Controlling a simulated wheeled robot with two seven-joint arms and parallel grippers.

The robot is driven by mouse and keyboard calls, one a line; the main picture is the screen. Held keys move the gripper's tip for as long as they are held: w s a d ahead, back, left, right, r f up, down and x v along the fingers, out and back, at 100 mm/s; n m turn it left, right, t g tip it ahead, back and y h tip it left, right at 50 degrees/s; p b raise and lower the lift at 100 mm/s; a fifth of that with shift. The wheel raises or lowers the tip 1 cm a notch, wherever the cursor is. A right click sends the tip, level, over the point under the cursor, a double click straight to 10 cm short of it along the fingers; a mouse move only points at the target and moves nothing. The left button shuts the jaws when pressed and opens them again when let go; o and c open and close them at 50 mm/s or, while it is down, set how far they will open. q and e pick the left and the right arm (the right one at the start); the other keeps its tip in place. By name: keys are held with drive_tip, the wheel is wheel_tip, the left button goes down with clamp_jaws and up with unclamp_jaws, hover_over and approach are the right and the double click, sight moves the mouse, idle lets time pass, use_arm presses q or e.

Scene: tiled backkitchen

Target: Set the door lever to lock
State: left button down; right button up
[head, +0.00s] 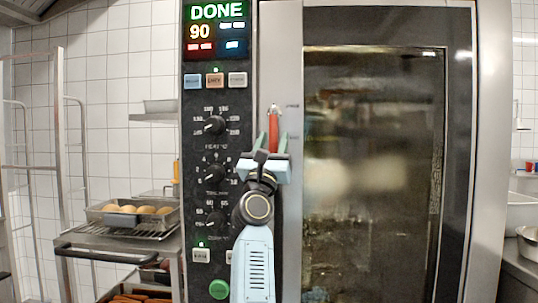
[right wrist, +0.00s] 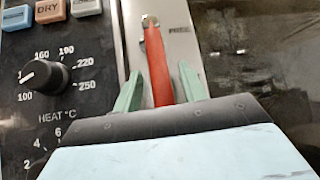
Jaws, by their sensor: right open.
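The door lever (head: 273,122) is red and stands about upright on the pale metal strip at the left of the oven door. It also shows in the right wrist view (right wrist: 156,62), where its lower part is hidden behind my gripper. My right gripper (head: 270,142) is in front of the lever, jaws open, with one green fingertip on each side of it. In the right wrist view the fingertips (right wrist: 158,90) flank the lever, with a gap visible on both sides. A label reading "FREE" (right wrist: 180,30) is right of the lever's top. My left gripper is out of view.
The black control panel (head: 196,130) with several knobs is just left of the lever; its display (head: 216,28) reads "DONE 90". The glass oven door (head: 375,170) is right of it and looks shut. A trolley (head: 110,243) with a food tray (head: 132,219) stands at left.

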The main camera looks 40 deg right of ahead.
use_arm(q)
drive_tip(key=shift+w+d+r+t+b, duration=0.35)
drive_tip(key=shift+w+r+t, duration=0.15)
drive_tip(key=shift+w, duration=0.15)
use_arm(e)
drive_tip(key=v, duration=1.3)
